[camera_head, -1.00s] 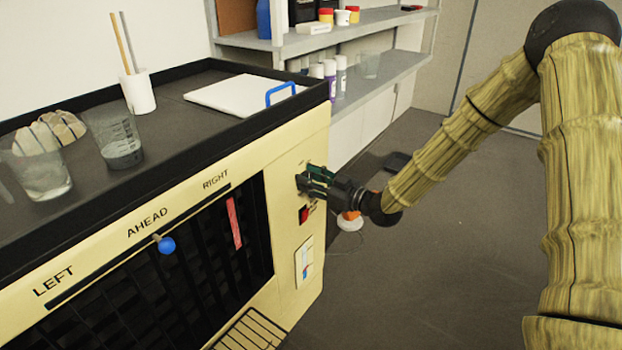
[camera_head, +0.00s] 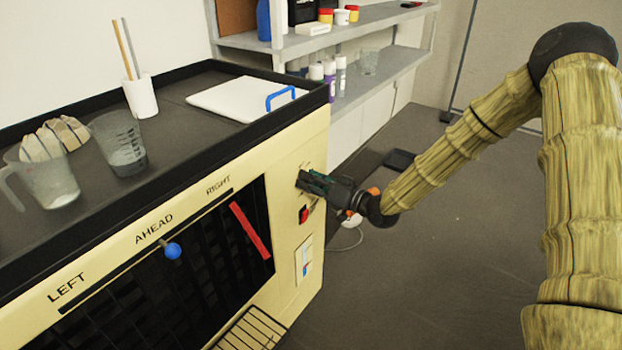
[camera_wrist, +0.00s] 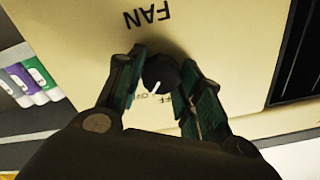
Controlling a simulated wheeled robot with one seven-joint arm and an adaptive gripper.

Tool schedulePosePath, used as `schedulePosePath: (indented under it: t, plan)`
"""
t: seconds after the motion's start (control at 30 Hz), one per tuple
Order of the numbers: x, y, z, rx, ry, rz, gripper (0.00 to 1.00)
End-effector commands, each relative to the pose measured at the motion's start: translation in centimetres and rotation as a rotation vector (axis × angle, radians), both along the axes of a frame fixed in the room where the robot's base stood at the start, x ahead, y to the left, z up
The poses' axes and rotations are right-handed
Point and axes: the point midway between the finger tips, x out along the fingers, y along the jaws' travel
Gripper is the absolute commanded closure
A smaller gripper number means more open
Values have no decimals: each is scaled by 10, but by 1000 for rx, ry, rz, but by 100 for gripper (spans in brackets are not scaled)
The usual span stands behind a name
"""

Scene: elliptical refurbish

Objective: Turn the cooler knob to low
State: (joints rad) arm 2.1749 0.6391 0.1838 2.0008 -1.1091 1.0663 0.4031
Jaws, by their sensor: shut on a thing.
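The cooler (camera_head: 215,205) is a cream box with a dark louvred front and a blue-tipped slider (camera_head: 172,251) under the word AHEAD. My gripper (camera_head: 312,180) is at the upper right of its front panel, above a red switch (camera_head: 303,214). In the wrist view my gripper (camera_wrist: 158,90) is shut on a round black knob (camera_wrist: 160,73) with a white pointer line, one finger on each side. The word FAN (camera_wrist: 146,16) shows upside down by the knob. Smaller lettering at the knob is partly hidden, so the setting cannot be read.
On the cooler's black-rimmed top stand measuring jugs (camera_head: 118,142), a white cup with sticks (camera_head: 140,95) and a white board with a blue handle (camera_head: 245,97). Shelves (camera_head: 365,75) with bottles stand behind. The floor on the right is mostly clear.

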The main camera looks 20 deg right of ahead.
Motion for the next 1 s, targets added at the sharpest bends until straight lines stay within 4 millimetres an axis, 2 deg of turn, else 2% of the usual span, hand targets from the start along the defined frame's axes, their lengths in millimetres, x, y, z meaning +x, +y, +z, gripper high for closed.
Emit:
schedulePosePath:
  t: [0.67,0.7,0.77,0.8,1.0]
  plan:
    - [3,-3,2,51,33,-7,87]
    - [3,-3,2,51,33,-7,56]
    - [3,-3,2,51,34,-5,45]
    - [2,-2,2,51,34,-5,42]
    - [2,0,1,50,36,0,42]
